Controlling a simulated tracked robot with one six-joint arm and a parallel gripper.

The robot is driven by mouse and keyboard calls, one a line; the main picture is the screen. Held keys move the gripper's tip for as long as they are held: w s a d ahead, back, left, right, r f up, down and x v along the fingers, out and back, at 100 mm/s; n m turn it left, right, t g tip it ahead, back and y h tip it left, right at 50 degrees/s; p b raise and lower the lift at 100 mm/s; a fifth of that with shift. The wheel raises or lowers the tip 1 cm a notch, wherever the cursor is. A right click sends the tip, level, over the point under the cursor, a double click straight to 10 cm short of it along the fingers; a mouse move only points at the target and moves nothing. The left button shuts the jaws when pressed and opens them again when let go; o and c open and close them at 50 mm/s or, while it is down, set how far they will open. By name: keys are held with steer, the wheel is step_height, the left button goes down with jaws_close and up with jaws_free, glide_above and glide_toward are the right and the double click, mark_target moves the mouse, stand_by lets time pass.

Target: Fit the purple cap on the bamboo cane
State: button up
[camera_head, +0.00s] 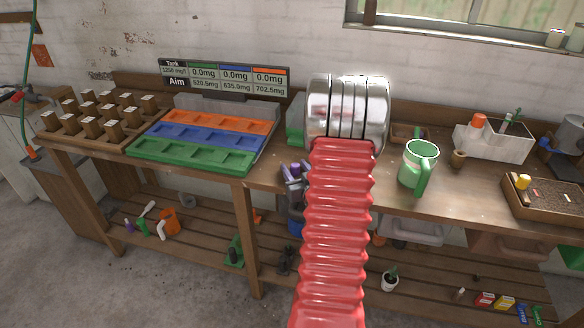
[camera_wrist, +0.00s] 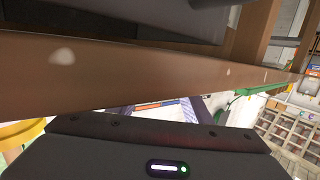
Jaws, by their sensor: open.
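My gripper (camera_head: 294,184) shows only in part in the head view, as a dark grey and purplish shape at the bench's front edge, left of my red arm. My arm hides much of the area around it. I cannot make out the bamboo cane in either view.
The wooden bench (camera_head: 390,196) holds a block rack (camera_head: 90,128), a coloured tray (camera_head: 195,140), a green watering can (camera_head: 418,165), a white planter box (camera_head: 490,143) and a soil tray (camera_head: 548,197). The lower shelf carries several small items. A brown beam crosses the wrist view closely.

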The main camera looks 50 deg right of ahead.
mark_target(295, 165)
steer(key=shift+c, duration=0.7)
steer(key=c, duration=1)
steer(key=shift+o, duration=0.2)
steer(key=shift+r, duration=0.2)
step_height(295, 165, up, 10)
steer(key=shift+f, duration=0.15)
